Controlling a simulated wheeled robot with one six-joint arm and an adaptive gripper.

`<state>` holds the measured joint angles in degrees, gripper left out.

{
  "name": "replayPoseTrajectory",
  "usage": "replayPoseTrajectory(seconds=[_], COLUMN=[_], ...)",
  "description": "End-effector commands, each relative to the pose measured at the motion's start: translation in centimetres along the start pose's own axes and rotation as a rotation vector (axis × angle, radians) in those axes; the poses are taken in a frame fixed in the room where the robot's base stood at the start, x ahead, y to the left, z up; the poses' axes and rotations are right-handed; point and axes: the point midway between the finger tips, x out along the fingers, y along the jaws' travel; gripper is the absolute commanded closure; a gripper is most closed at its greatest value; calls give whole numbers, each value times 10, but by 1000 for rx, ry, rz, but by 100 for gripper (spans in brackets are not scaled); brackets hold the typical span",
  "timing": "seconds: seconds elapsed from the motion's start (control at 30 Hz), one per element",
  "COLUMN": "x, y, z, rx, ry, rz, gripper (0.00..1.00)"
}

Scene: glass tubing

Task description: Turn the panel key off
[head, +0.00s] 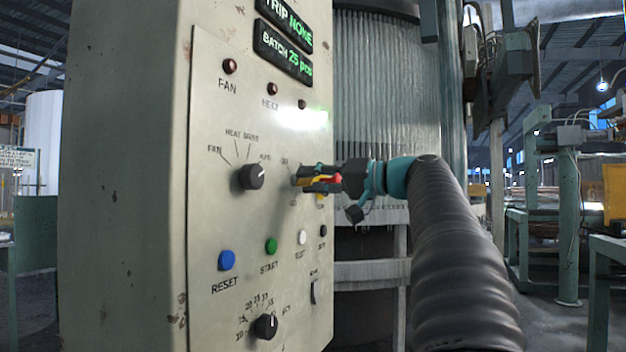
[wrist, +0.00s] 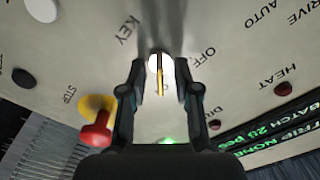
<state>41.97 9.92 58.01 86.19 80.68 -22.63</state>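The panel key (wrist: 160,82) shows in the wrist view as a thin yellow piece edge-on in front of a round, bright lock face (wrist: 154,62). It stands about upright in that picture, with the OFF mark up and to its right. My gripper (wrist: 160,72) is open, with one finger on each side of the key and a visible gap to it on both sides. In the head view my gripper (head: 303,179) is at the panel's right part and hides most of the key and lock.
The control panel (head: 215,200) carries a mode knob (head: 251,176), a blue RESET button (head: 227,260), a green START button (head: 271,246) and a lower knob (head: 266,326). A red stop button (wrist: 96,132) on a yellow base sits close to my gripper's left finger in the wrist view.

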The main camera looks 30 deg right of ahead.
Motion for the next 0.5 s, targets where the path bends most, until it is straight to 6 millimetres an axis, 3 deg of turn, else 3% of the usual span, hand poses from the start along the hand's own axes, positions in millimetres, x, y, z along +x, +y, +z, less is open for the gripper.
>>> replayPoseTrajectory(seconds=[0.27, 0.4, 0.5], x=[1, 1, 1], y=[0, 0, 0], z=[0, 0, 0], rx=[0, 0, 0], ry=[0, 0, 0], rz=[0, 0, 0], gripper=[69, 100, 100])
